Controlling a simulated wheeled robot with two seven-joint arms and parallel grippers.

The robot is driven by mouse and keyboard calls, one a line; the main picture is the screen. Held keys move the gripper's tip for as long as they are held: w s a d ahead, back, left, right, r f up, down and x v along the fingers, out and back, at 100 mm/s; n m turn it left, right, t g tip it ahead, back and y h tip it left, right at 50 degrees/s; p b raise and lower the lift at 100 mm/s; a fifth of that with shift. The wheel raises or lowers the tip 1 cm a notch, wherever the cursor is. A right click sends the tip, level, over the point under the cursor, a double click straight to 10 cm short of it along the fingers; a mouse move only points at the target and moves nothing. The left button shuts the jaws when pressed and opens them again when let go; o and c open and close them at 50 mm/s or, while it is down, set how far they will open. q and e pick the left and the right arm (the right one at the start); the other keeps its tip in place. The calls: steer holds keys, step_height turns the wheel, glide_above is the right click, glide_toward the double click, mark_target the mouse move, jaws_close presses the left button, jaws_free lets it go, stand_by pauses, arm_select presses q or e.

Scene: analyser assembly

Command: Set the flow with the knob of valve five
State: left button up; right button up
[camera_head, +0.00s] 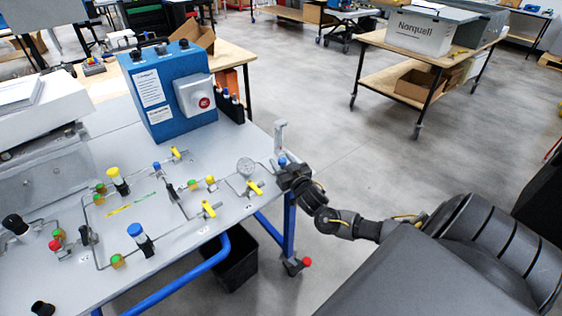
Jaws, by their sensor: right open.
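The valve panel (215,232) is a light grey table top with thin tubing and several valves. Yellow-handled valves (209,209) sit along its front and middle. A small valve with a blue knob (282,160) stands at the right end of the tubing. My right gripper (284,172) is open at the panel's right edge, close to this blue knob and partly covering that valve. I cannot tell whether it touches it. Which valve is number five is not readable. My left gripper is not in view.
A blue box (172,92) with a red button stands at the panel's back. A round gauge (246,167) sits left of my right gripper. A black bin (236,262) is below. Open floor lies to the right.

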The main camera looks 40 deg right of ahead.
steer(key=shift+w, duration=0.2)
steer(key=shift+f, duration=0.1)
steer(key=c, duration=1)
